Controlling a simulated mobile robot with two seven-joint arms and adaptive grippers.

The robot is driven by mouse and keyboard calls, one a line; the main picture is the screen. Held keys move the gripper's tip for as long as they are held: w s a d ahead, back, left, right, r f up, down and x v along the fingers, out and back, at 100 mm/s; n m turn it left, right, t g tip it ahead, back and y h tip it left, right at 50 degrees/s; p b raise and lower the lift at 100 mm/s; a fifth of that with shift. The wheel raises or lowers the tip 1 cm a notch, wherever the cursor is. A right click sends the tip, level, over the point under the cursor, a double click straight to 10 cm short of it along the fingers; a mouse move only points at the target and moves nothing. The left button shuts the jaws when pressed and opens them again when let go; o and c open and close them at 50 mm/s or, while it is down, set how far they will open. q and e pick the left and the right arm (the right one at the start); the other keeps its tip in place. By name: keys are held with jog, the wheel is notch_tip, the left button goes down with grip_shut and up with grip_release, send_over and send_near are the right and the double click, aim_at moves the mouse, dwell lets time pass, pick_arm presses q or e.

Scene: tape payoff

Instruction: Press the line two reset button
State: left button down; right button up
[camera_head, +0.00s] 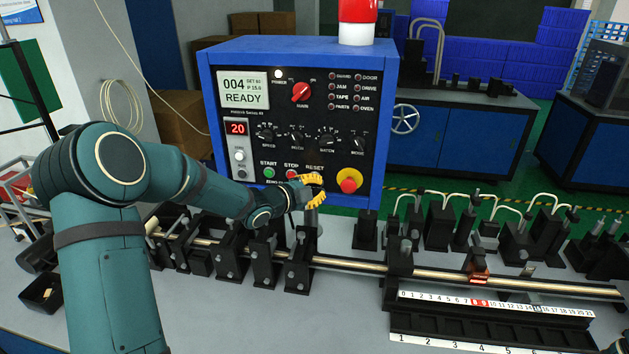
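A blue control box with a black panel (342,100) stands at the back of the bench. Its display (244,91) reads "004 READY". The lower row has a green START button (269,172), a red STOP button (291,174) and a RESET label (315,167). The button under RESET is hidden behind my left gripper. No "line two" marking is legible. My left gripper (319,189) has yellow-padded fingers, spread apart with nothing visible between them. It is in front of the panel's lower edge; contact cannot be told. My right gripper is out of view.
A red mushroom button on a yellow base (349,180) sits just right of the gripper. A metal rod (440,271) with black clamps crosses the bench below. A ruler (490,304) lies at the front right. A red beacon (357,20) tops the box.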

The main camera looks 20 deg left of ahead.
pick_arm(q)
jog(key=shift+s+d, duration=0.1)
jog(key=shift+s, duration=0.2)
pick_arm(e)
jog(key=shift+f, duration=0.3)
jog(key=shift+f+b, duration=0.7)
jog(key=shift+b, duration=0.2)
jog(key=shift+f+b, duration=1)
pick_arm(q)
jog(key=s, duration=0.2)
jog(key=s+d, duration=0.1)
jog(key=s, duration=0.2)
jog(key=shift+s+d, duration=0.25)
jog(key=shift+s, duration=0.15)
jog(key=shift+f, duration=0.1)
